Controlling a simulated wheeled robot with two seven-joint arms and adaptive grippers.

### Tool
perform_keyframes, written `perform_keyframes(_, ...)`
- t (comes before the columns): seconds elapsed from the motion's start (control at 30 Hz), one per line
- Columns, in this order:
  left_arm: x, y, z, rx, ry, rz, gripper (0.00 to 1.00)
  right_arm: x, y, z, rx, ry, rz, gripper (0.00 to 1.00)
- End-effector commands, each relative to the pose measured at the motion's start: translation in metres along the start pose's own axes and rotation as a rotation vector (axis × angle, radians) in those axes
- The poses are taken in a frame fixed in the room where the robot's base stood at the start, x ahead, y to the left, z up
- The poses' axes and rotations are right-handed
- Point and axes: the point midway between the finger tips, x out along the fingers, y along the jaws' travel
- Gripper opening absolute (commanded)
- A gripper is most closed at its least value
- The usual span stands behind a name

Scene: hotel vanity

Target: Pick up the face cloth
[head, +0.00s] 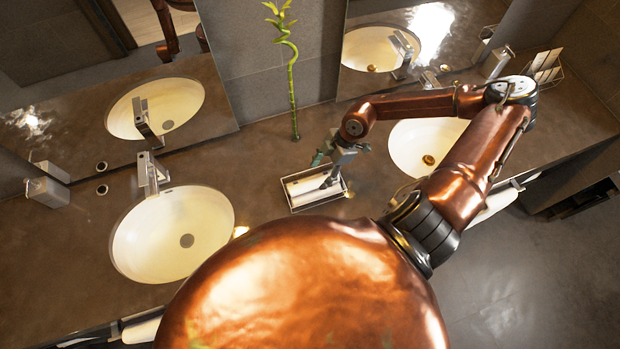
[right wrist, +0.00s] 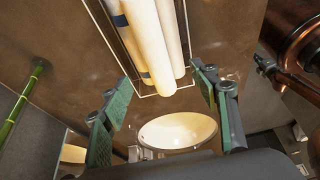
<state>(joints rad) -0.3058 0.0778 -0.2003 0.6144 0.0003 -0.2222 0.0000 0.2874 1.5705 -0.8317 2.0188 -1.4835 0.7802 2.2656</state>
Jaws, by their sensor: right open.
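Rolled white face cloths (head: 306,186) lie side by side in a shallow wire tray (head: 293,207) on the counter between the two basins. In the right wrist view the white rolls (right wrist: 158,35) fill the top middle, and blue bands show on them. My right gripper (head: 325,171) is over the tray in the head view and hides part of the rolls. Whether a finger touches a roll cannot be told. My left gripper is not in view.
A left basin (head: 150,240) and a right basin (head: 405,150) are set in the brown counter. A green bamboo stalk (head: 291,90) stands behind the tray. Mirrors line the wall. A wire rack (head: 545,68) stands at the far right.

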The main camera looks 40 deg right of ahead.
Motion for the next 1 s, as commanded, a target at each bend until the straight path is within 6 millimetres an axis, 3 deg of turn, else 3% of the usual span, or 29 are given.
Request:
perform_keyframes(0.23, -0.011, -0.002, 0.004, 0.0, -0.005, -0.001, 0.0, 0.028, 0.002, 0.004, 0.001, 0.002, -0.003, 0.56)
perform_keyframes(0.5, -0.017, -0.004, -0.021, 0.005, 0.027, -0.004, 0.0, 0.059, 0.005, 0.007, -0.002, 0.001, -0.001, 0.56)
perform_keyframes(0.73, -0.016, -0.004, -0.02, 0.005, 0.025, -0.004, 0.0, 0.061, 0.005, 0.008, -0.002, 0.0, -0.001, 0.56)
perform_keyframes(1.0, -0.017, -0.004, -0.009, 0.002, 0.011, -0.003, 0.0, 0.061, 0.005, 0.008, -0.002, 0.0, -0.001, 0.38)
